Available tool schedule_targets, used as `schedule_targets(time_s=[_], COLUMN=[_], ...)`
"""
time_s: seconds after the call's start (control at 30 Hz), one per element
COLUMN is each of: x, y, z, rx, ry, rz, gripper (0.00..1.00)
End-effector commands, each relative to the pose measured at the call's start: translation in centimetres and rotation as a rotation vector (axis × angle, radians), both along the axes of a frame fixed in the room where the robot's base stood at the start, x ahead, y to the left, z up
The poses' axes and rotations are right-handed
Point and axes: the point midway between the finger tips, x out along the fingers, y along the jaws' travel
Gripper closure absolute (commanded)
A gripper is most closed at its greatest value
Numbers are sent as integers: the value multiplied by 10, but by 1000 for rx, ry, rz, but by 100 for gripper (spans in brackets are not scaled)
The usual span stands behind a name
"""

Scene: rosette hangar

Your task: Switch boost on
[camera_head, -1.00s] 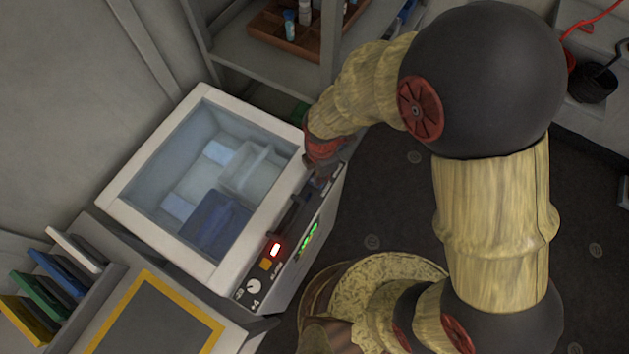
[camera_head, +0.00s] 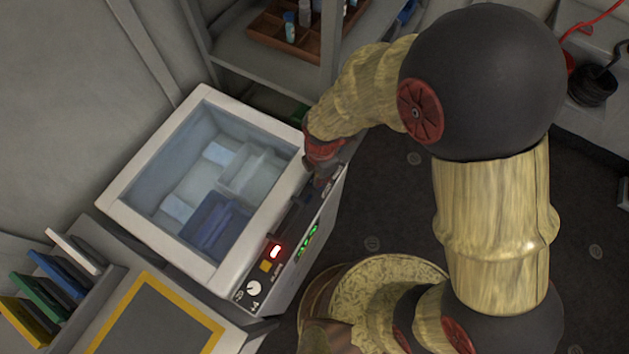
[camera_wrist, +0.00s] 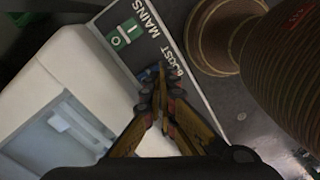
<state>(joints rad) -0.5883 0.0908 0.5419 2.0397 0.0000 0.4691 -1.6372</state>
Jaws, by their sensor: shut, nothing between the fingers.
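The boost control lies on the dark control panel of a white chest unit (camera_head: 140,222). In the wrist view the BOOST label (camera_wrist: 172,62) is partly covered, and a bit of blue shows beside my fingertips. My gripper (camera_wrist: 158,80) is shut and empty, with its fingertips over the boost control. I cannot tell whether they touch it or what state it is in. In the head view my gripper (camera_head: 318,172) is over the far end of the panel. A green MAINS rocker switch (camera_wrist: 123,34) sits further along the panel.
The panel's near end has a red lit display (camera_head: 275,251), an orange square (camera_head: 266,265) and a white knob (camera_head: 254,288). Green lights (camera_head: 307,240) show on the front. A shelf with a wooden tray (camera_head: 262,28) stands behind. Coloured panels (camera_head: 45,285) stand at left.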

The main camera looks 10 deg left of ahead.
Motion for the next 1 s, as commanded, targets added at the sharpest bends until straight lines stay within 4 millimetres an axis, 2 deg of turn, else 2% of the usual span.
schedule_targets(time_s=[1.0], x=[0], y=[0], z=[-9], rx=[0], ry=[0], rz=[0], gripper=[100])
